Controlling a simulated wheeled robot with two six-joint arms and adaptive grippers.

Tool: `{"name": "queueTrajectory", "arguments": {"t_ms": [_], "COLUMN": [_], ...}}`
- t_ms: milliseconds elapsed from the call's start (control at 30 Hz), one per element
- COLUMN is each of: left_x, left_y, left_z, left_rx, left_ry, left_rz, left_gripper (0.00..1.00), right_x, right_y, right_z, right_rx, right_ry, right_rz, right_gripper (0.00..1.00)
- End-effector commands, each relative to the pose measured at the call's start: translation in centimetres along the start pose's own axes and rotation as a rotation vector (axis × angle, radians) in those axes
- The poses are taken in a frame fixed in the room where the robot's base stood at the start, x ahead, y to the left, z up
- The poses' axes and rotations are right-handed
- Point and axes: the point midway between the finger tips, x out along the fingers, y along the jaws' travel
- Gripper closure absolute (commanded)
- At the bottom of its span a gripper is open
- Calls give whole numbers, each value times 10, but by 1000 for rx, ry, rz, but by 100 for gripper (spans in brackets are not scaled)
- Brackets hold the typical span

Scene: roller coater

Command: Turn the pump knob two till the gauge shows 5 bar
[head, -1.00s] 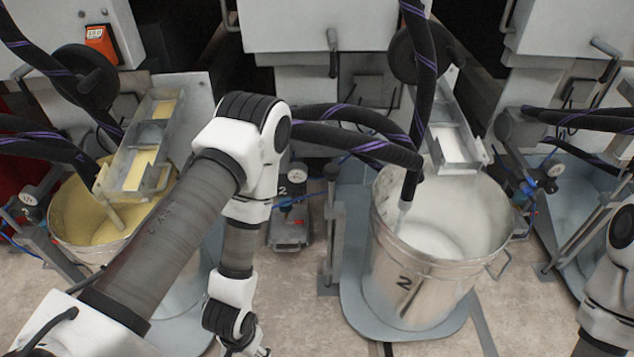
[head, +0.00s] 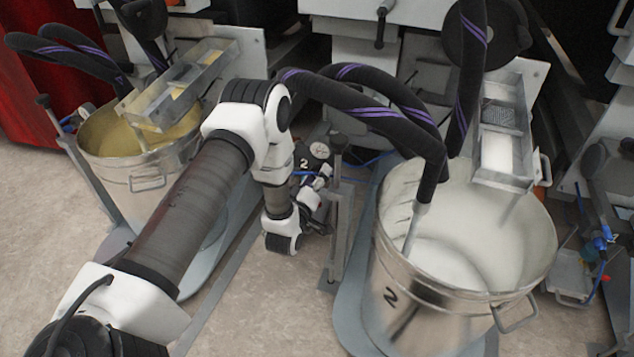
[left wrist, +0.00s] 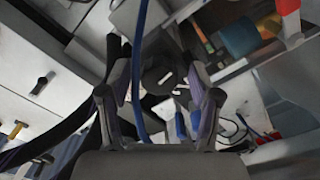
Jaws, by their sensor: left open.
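My left gripper (head: 318,182) is just below the gauge, close to the pump. In the left wrist view the open left gripper (left wrist: 161,88) has one finger on each side of a dark round part (left wrist: 154,66) with a white mark, possibly the knob. I cannot tell whether the fingers touch it. A blue hose crosses in front of it. In the head view the knob is hidden behind the gripper.
A large steel bucket marked 2 (head: 397,318) with white liquid stands right of the pump. A bucket with yellow liquid (head: 110,165) stands at left. A metal post (head: 338,220) rises close beside my gripper. Black hoses (head: 372,112) arch above. The floor at front left is clear.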

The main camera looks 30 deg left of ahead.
Motion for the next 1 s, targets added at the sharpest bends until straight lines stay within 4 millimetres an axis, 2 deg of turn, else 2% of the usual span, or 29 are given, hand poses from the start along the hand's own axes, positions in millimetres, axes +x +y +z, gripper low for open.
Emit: {"name": "queueTrajectory", "arguments": {"t_ms": [100, 267, 333, 433, 467, 767, 1000], "left_x": [6, 6, 6, 6, 6, 6, 6], "left_y": [0, 1, 1, 1, 1, 1, 2], "left_z": [0, -1, -1, 0, 0, -1, -2], "left_rx": [0, 1, 1, 1, 1, 13, 90], "left_ry": [0, -1, -1, -1, -1, -1, -1], "left_rz": [0, -1, -1, -1, -1, -1, -1], "left_gripper": [36, 36, 54, 90, 97, 96, 96], "right_x": [3, 2, 2, 2, 2, 0, -11], "right_y": [0, 0, 0, 0, 0, 0, 0], "right_z": [0, -1, -1, -1, -1, 0, 0], "right_rx": [1, 1, 1, 1, 1, 1, -1], "right_ry": [1, 2, 2, 2, 1, 1, -1], "right_rz": [0, 0, 0, 0, 0, 0, 0], "right_gripper": [0, 0, 0, 0, 0, 0, 0]}}
